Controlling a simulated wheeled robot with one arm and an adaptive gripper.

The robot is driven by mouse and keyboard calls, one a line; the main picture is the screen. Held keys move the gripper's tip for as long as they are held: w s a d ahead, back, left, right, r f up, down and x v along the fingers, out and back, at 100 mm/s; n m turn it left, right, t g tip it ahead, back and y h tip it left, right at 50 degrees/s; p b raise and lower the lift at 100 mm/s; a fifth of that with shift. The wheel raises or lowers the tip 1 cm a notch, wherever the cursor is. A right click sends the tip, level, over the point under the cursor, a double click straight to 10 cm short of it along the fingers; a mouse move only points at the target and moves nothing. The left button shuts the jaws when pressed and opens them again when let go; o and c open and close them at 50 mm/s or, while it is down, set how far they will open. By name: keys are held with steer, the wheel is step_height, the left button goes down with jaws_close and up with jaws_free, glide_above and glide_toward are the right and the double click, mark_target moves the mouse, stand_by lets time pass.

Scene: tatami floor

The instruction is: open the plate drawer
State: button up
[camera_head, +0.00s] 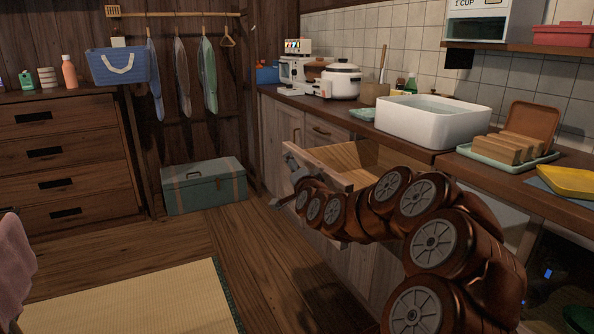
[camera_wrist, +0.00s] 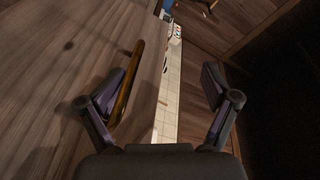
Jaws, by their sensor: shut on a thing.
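The wooden drawer (camera_head: 352,156) stands pulled out from the counter front in the head view, with its pale inside showing. The part of the inside that I can see is bare. Its brass bar handle (camera_wrist: 132,85) shows in the wrist view on the left, close along the left finger, in front of the wooden drawer face (camera_wrist: 60,60).
A teal chest (camera_head: 204,188) stands at the back wall. A tatami mat (camera_head: 140,305) lies at lower left. The wooden floor left of the drawer is clear.

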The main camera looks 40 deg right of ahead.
steer(key=shift+s+d+r, duration=0.1)
steer(key=shift+s+r, duration=0.45)
steer(key=shift+s, duration=0.25)
steer(key=c, duration=0.4)
steer(key=shift+s+a+f+h+b, duration=0.1)
steer(key=shift+s+a+b, duration=0.15)
steer(key=shift+s, duration=0.25)
steer(key=shift+s+a+h+b, duration=0.1)
steer(key=shift+s+a+b, duration=0.15)
steer(key=shift+s, duration=0.3)
steer(key=shift+s+a+f+h+b, duration=0.1)
steer(key=shift+s+a+b, duration=0.15)
steer(key=shift+s, duration=0.25)
steer(key=shift+s+a+f+b, duration=0.3)
steer(key=shift+s+b, duration=0.1)
steer(key=shift+s, duration=0.1)
steer(key=shift+c, duration=0.5)
steer(key=shift+s+a, duration=0.25)
steer(key=shift+c, duration=0.2)
steer(key=shift+s+a+f, duration=0.1)
steer(key=shift+s+f, duration=0.05)
steer(key=shift+s, duration=0.05)
steer(key=shift+c, duration=1)
steer(key=shift+s+a+f+b, duration=0.15)
steer(key=shift+a+f+b, duration=0.2)
steer(key=shift+f, duration=0.15)
steer(key=shift+f, duration=0.15)
